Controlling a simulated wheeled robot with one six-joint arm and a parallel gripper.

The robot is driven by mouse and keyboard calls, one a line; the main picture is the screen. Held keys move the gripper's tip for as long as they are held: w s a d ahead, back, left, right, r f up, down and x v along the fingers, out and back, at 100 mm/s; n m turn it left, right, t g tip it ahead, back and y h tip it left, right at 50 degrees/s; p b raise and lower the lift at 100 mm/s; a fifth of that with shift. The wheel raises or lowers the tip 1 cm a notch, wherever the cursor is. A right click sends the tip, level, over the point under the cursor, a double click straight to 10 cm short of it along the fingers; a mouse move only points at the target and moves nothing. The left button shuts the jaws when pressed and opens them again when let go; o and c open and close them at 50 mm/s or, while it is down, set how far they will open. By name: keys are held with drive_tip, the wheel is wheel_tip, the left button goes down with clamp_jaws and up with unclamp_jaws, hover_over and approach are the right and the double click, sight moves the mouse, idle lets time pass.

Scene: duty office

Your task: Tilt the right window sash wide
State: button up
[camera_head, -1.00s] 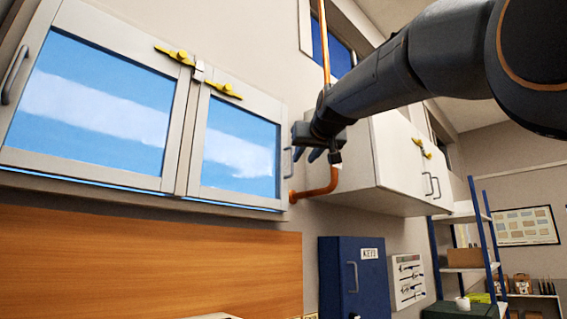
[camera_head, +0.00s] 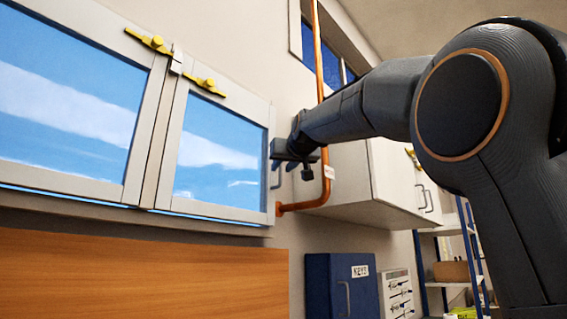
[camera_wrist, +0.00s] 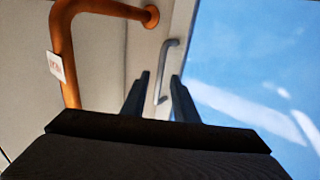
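The right window sash (camera_head: 186,190) has a pale grey frame around blue glass and appears flush with the left sash. A yellow latch (camera_head: 207,84) is on its top rail. Its grey bar handle (camera_head: 275,177) is on the right stile. In the wrist view the handle (camera_wrist: 165,72) shows beside the sash glass (camera_wrist: 235,60). My gripper (camera_wrist: 160,76) is open, with its two dark fingers apart and the handle ahead between them. In the head view my gripper (camera_head: 281,163) is at the handle and partly hides it. I cannot tell whether it touches.
An orange pipe (camera_head: 326,160) runs close right of my gripper, also large in the wrist view (camera_wrist: 66,70). A white wall cabinet (camera_head: 350,180) stands behind it. The left sash (camera_head: 143,125) adjoins. A blue key cabinet (camera_head: 340,285) hangs below. A wooden panel (camera_head: 140,275) lies under the window.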

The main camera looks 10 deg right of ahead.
drive_tip(key=shift+w, duration=0.75)
clamp_jaws()
idle(0.9)
